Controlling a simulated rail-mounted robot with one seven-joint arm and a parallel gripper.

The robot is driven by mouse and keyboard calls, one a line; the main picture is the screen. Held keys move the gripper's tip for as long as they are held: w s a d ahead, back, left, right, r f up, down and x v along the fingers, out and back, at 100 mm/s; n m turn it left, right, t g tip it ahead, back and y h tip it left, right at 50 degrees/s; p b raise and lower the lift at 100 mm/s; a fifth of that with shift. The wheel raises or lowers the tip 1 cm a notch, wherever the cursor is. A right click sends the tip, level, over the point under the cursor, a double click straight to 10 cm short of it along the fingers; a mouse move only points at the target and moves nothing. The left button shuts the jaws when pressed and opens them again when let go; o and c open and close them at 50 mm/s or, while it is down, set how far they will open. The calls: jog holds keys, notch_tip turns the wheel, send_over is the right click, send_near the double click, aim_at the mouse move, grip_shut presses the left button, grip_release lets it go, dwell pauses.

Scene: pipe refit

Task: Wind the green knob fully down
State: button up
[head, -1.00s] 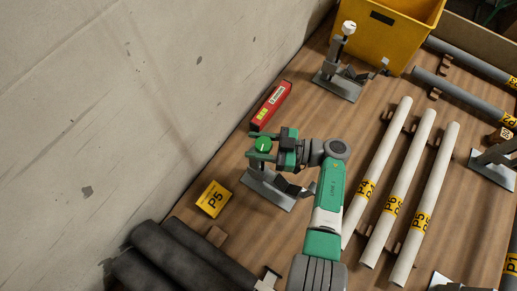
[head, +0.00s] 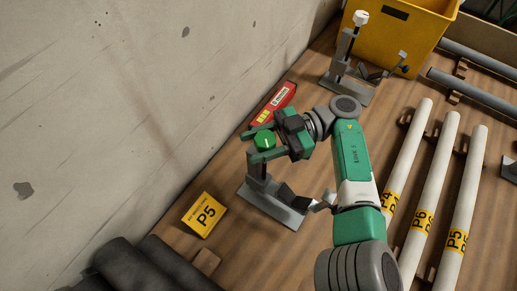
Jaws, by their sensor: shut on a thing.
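The green knob (head: 265,141) sits on top of a grey clamp stand (head: 270,203) in the middle of the head view. A white line marks the knob's top. My gripper (head: 263,142) reaches in from the right, its two green fingers on either side of the knob, shut on it. The knob's spindle below is mostly hidden by the near finger, so I cannot tell how far down it is.
A red box (head: 273,103) is behind my gripper. A second stand with a white knob (head: 360,18) is near a yellow bin (head: 405,35). Pale pipes (head: 405,160) lie right; dark pipes (head: 130,265) front left.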

dwell(0.4)
jog(key=o, duration=1)
jog(key=shift+r, duration=0.25)
notch_tip(320, 180, up, 4)
jog(key=p, duration=0.3)
jog(key=shift+s+r+p, duration=0.1)
jog(key=shift+p, duration=0.25)
jog(key=s+p, duration=0.8)
jog(key=s, duration=0.8)
jog(key=shift+d+r+p, duration=0.15)
jog(key=shift+p, duration=0.15)
